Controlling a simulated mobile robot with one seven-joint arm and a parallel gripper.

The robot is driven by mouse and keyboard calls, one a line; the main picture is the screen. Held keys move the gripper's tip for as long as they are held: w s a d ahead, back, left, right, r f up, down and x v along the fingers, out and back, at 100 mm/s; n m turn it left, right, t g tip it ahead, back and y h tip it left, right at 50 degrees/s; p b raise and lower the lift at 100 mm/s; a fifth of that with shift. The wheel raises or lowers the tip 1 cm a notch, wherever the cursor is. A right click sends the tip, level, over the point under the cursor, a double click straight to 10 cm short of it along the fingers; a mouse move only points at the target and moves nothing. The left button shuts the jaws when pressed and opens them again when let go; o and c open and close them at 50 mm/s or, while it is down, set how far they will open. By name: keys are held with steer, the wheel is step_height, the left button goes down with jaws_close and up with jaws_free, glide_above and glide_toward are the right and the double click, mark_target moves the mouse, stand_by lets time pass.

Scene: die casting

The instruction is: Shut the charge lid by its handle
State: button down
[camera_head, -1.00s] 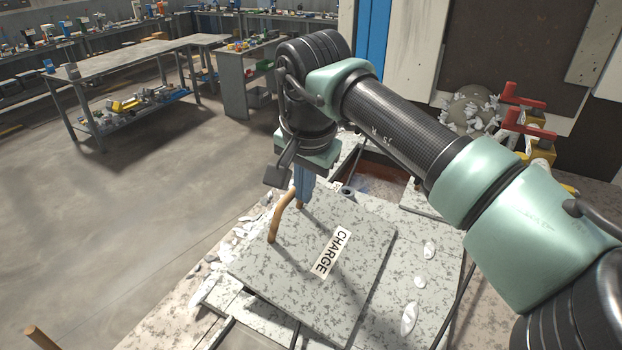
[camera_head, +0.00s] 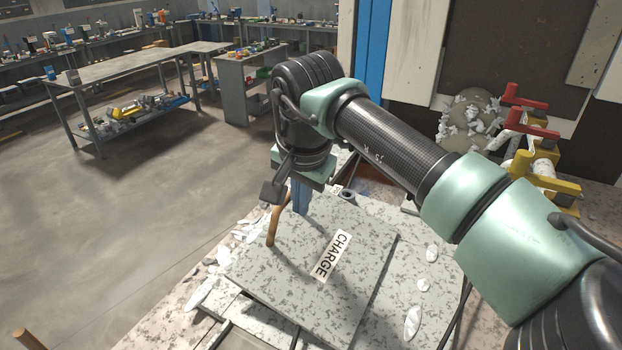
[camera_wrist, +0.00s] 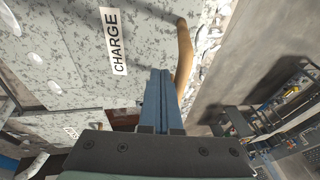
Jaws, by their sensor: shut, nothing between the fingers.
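The charge lid (camera_head: 300,275) is a grey speckled slab with a white CHARGE label, low in the middle of the head view. It also fills the upper left of the wrist view (camera_wrist: 75,75). Its handle (camera_head: 273,228) is a bent tan bar on the lid's left side, also seen in the wrist view (camera_wrist: 184,60). My gripper (camera_head: 300,198) points down beside the handle's far end, its blue fingers (camera_wrist: 161,80) shut together and empty. I cannot tell whether the fingers touch the handle, or whether the lid is fully down.
Pale metal flakes (camera_head: 412,322) lie around the lid. Red and yellow clamps (camera_head: 530,120) stand at the right beside a pale round part (camera_head: 468,122). A reddish-brown opening (camera_wrist: 124,117) shows beyond my fingers. Open floor (camera_head: 130,220) and a workbench (camera_head: 135,72) lie to the left.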

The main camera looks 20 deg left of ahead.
steer(key=shift+s+b+x, duration=0.15)
steer(key=shift+b+x, duration=0.3)
steer(key=shift+x, duration=0.25)
steer(key=shift+s+b+x, duration=0.15)
steer(key=shift+b+x, duration=0.3)
steer(key=shift+x, duration=0.3)
steer(key=shift+a+f, duration=0.1)
steer(key=shift+a, duration=0.05)
step_height(320, 180, up, 8)
steer(key=d+p, duration=0.1)
steer(key=p, duration=0.4)
steer(key=shift+s+d, duration=0.2)
steer(key=shift+d, duration=0.15)
